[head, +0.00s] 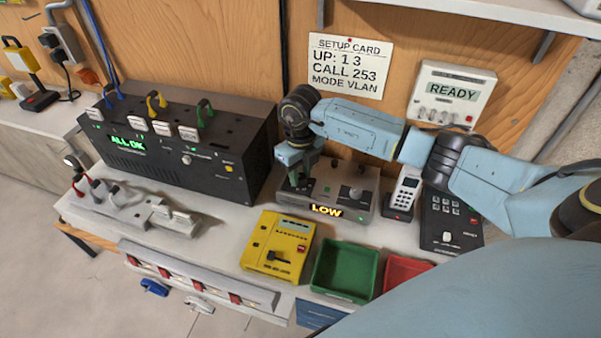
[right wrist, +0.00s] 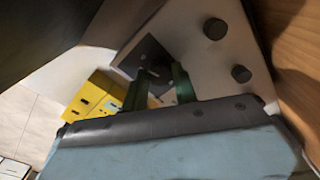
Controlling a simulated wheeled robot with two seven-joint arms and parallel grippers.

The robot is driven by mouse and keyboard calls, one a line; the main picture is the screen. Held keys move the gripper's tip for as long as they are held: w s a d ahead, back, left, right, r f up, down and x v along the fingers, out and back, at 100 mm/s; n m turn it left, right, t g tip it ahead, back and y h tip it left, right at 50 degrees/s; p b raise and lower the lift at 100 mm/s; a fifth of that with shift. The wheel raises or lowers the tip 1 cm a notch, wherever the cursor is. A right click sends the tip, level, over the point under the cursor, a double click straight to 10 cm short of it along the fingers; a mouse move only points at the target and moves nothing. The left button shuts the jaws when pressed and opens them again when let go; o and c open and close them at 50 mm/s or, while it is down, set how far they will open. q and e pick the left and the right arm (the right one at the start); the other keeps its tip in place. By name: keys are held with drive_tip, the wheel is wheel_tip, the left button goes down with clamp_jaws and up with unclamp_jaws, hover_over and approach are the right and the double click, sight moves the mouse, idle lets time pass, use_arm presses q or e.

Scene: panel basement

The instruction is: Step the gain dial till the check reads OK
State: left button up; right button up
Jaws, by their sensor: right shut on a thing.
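A grey box (head: 340,216) stands at the middle of the bench, with a lit display (head: 326,210) on its front that reads LOW. My right gripper (head: 298,182) points down onto the left part of the box top. In the right wrist view its green fingers (right wrist: 162,85) are closed at a dark square plate (right wrist: 143,55) on the box. The fingers hide most of what they hold there, seemingly the dial. Two dark knobs (right wrist: 214,29) stand apart from the fingers. My left gripper is not in view.
A black unit (head: 190,150) at left reads ALL OK. A yellow box (head: 277,246), a green bin (head: 345,271) and a red bin (head: 403,270) stand in front. A handset (head: 404,190) and keypad (head: 450,215) stand right. A setup card (head: 348,66) and READY panel (head: 452,92) hang behind.

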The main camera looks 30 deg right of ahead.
sight(301, 176)
drive_tip(key=n+b, duration=0.2)
drive_tip(key=n, duration=0.1)
drive_tip(key=shift+n+b, duration=0.35)
drive_tip(key=shift+n, duration=0.05)
drive_tip(key=shift+n+b, duration=1)
drive_tip(key=shift+n, duration=0.5)
drive_tip(key=shift+r, duration=0.1)
drive_tip(key=o, duration=1)
wheel_tip(301, 176, up, 13)
drive_tip(key=shift+r+b, duration=0.2)
drive_tip(key=shift+b, duration=0.45)
